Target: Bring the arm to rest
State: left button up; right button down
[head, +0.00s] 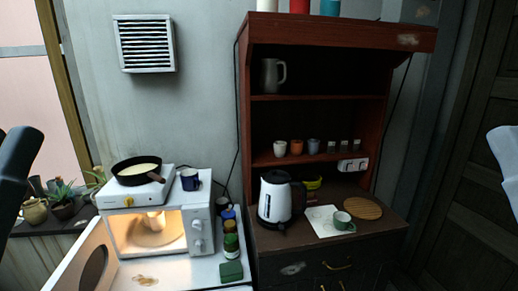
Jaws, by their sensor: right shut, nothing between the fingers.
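My right gripper (506,165) is at the right edge of the head view. Only a pale part of it shows, cut off by the frame; it is shut and empty. It is apart from the cabinet and touches nothing in view. A dark part of my left arm shows at the left edge; its gripper fingers are not in view.
Potted plants (62,205) stand at left.

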notch_tip(320, 180, up, 27)
jog(key=p, duration=2.3)
jog(key=shift+f, duration=0.2)
